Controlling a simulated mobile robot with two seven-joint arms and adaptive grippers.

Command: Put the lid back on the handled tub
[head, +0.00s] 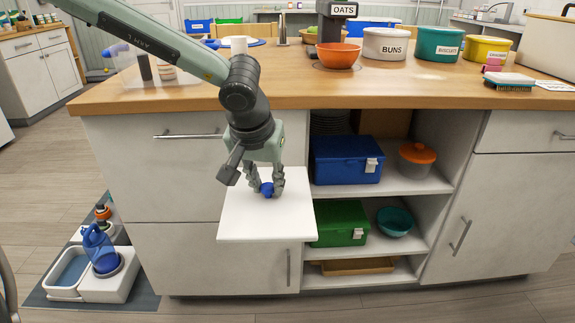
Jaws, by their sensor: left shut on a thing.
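My left gripper (266,188) is shut on the blue knob (267,190) of a flat white square lid (243,222). The lid hangs in front of the cabinet, below the countertop edge, with its top face toward me. The gripper points down, and its fingers partly hide the knob. I cannot tell which container is the handled tub. A cream box (548,45) at the right end of the counter is cut off by the picture edge. My right gripper is not in view.
The wooden counter (420,92) holds an orange bowl (338,56), labelled tubs including BUNS (386,45), and a brush (509,81). Open shelves hold a blue box (346,160) and a green box (339,225).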

